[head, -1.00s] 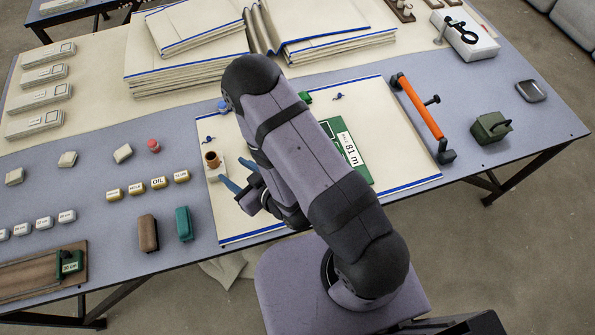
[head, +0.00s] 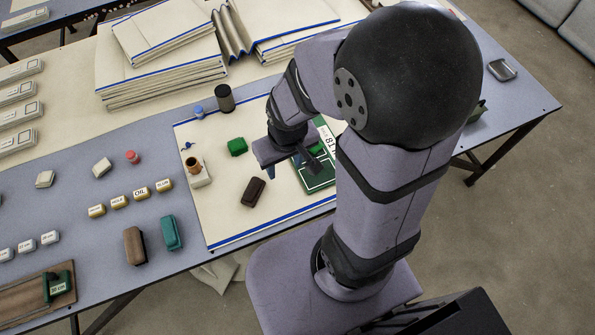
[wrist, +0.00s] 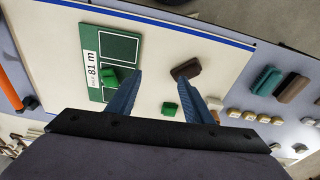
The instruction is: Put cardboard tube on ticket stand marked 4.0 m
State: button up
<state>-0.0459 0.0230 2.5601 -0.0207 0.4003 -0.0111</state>
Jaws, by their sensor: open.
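A small brown cardboard tube (head: 193,164) stands upright at the left of the cream sheet. It rests on or right against a small white block (head: 200,180), possibly the ticket stand; I cannot read any 4.0 m mark on it. My gripper (head: 287,172) is open and empty over the sheet, well to the right of the tube, near the green board. In the wrist view, the spread blue fingers (wrist: 163,84) have nothing between them. A dark brown block (wrist: 186,69) lies beyond the finger on the right.
The green board (head: 315,178) marked 81 m lies on the sheet (head: 225,225). A green block (head: 237,146), a dark cylinder (head: 225,98) and a blue piece (head: 199,112) are nearby. Labelled gold pieces (head: 141,193) line the table at left. Folded cloth stacks (head: 165,75) stand behind.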

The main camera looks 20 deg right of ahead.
jog(key=s+d+r+g, duration=0.1)
jog(key=s+r, duration=0.2)
jog(key=s, duration=0.2)
jog(key=shift+r+m+g, duration=0.15)
jog(key=shift+m+g, duration=0.25)
dwell(0.8)
